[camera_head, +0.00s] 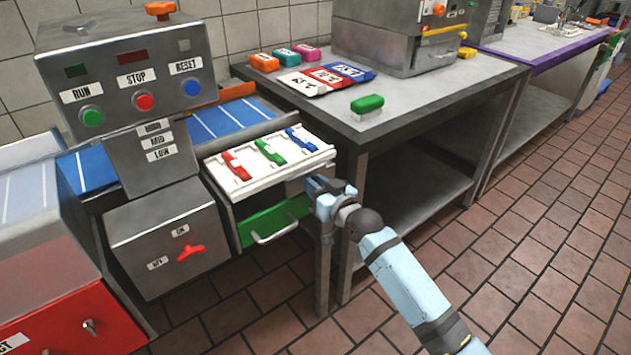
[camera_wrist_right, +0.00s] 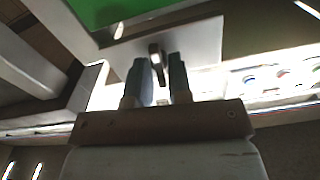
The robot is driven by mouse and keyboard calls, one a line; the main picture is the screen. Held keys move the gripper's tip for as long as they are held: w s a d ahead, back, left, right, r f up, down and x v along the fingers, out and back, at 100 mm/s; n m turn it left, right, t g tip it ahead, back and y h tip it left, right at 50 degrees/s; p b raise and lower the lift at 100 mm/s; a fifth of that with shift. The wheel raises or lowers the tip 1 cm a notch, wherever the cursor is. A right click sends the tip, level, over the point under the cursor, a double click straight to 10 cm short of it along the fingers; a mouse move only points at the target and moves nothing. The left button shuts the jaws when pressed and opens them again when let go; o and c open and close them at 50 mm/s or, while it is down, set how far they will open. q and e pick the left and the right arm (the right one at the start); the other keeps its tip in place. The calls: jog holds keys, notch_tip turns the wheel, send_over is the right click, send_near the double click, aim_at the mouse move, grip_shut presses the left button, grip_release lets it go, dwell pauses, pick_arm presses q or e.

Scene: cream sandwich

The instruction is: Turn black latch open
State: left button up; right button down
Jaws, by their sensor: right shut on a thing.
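My right gripper (camera_head: 322,190) reaches in from the lower right to the right end of the pulled-out drawer unit below the white tray. In the right wrist view its two dark fingers (camera_wrist_right: 165,70) are closed around the small black latch (camera_wrist_right: 155,55), which stands out from a pale metal plate (camera_wrist_right: 125,58). In the head view the latch is hidden behind the gripper. The green drawer front (camera_head: 275,220) with its bar handle (camera_head: 275,234) is just left of the gripper and shows in the right wrist view (camera_wrist_right: 110,10). My left gripper is not in view.
The white tray (camera_head: 228,186) holds red, green and blue pieces. The grey machine (camera_head: 165,240) with a red knob (camera_head: 190,252) stands to the left. A steel table (camera_head: 420,100) stands close behind the gripper. The tiled floor at the right is clear.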

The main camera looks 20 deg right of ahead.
pick_arm(q)
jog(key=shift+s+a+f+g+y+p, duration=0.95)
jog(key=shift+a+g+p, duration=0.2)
jog(key=shift+p, duration=2.4)
pick_arm(e)
jog(key=shift+w+d+f+m, duration=0.1)
jog(key=shift+f+m, duration=0.05)
jog(key=shift+m, duration=3.95)
jog(key=shift+d+f+m, duration=0.1)
jog(key=shift+m, duration=4)
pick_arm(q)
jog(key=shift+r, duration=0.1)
pick_arm(e)
jog(key=c, duration=1.1)
grip_release()
pick_arm(q)
jog(key=shift+p, duration=0.35)
pick_arm(e)
jog(key=v, duration=1.4)
